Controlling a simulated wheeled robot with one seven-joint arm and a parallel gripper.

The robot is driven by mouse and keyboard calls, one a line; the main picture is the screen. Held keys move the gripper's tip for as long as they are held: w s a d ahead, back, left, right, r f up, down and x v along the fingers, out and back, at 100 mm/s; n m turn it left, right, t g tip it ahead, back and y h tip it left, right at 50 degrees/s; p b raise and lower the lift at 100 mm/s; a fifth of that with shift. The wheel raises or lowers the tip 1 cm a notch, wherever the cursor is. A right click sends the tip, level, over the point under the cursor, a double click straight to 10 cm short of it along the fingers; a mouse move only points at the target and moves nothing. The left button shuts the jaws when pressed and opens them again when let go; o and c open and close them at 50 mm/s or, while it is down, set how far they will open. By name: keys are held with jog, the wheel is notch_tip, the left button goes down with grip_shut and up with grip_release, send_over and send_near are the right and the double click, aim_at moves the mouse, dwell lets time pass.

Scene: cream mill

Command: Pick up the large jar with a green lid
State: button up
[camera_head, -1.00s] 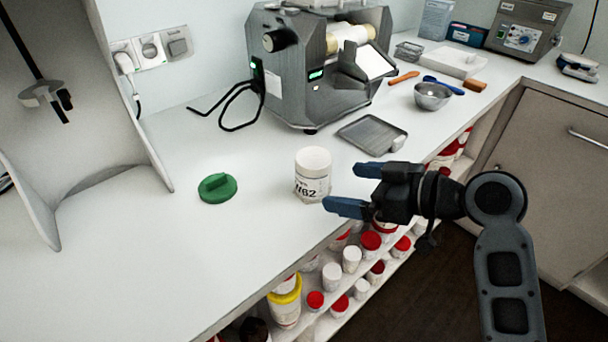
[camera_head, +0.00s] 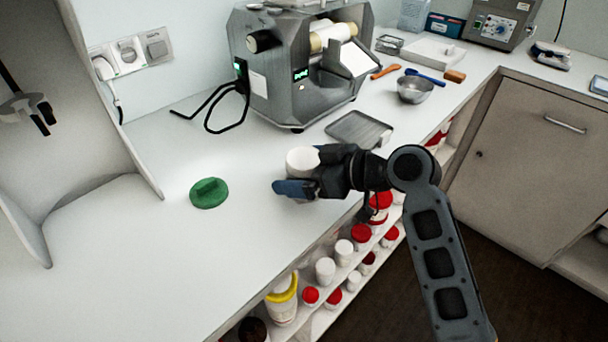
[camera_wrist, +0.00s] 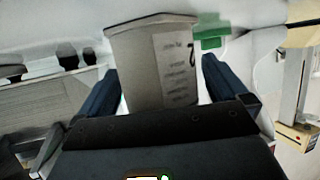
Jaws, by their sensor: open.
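A large white jar (camera_head: 302,160) stands upright on the counter, mostly hidden behind my gripper in the head view. Its top is plain white and has no green lid on it. The jar (camera_wrist: 152,65) also shows in the wrist view with a printed label, between my two blue fingers. My gripper (camera_head: 298,172) is open around the jar, one finger on each side; whether they touch it I cannot tell. A green lid (camera_head: 209,193) lies on the counter to the left of the jar, and part of it shows in the wrist view (camera_wrist: 211,38).
A grey mill machine (camera_head: 300,70) stands behind, with a black cable. A metal tray (camera_head: 358,130), a steel bowl (camera_head: 414,90) and small tools lie to the right of it. Shelves below the counter edge hold several jars. The counter (camera_head: 130,265) at front left is clear.

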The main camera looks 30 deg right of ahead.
jog(key=c, duration=1)
jog(key=shift+r, duration=0.1)
